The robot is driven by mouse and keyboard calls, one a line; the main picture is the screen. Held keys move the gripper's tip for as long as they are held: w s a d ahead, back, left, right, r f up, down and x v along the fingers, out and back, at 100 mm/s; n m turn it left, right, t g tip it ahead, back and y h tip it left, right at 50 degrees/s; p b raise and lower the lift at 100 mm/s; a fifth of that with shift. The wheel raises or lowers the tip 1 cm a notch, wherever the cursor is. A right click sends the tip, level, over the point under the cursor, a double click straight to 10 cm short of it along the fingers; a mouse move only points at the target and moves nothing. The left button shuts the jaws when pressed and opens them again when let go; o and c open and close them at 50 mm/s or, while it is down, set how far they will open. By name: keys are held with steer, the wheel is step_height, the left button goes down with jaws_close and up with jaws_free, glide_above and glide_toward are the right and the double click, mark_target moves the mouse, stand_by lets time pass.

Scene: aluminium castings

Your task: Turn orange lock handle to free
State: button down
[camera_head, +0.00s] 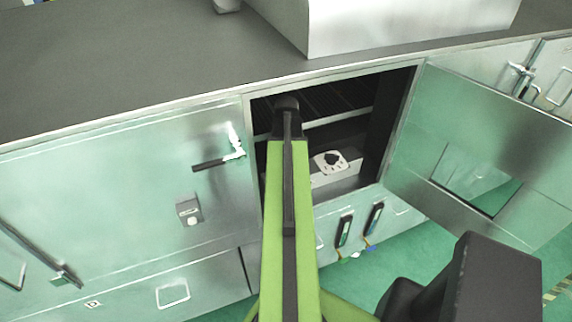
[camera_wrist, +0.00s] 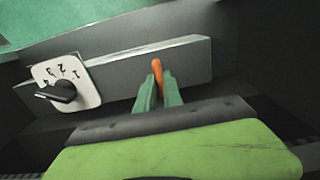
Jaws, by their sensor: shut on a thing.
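The orange lock handle (camera_wrist: 157,67) shows in the wrist view as a small rounded upright lever. My gripper (camera_wrist: 158,92) has its two green fingers on either side of the lever's lower part and is shut on it. The lever stands in front of a grey metal bar or box. Its base is hidden behind the fingers. In the head view my arm reaches into the open cabinet, and the handle and fingertips are hidden behind it.
A white plate with a black rotary knob (camera_wrist: 62,92) and numbers sits left of the handle; it also shows inside the cabinet (camera_head: 331,161). The cabinet door (camera_head: 480,150) stands open at the right. A closed door with a black handle (camera_head: 210,164) is at the left.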

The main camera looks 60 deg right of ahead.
steer(key=shift+w, duration=0.1)
stand_by(0.3)
steer(key=c, duration=1.5)
jaws_free()
step_height(320, 180, up, 8)
steer(key=p, duration=0.7)
steer(key=shift+f+p, duration=0.15)
steer(key=shift+p, duration=0.2)
steer(key=shift+f, duration=0.1)
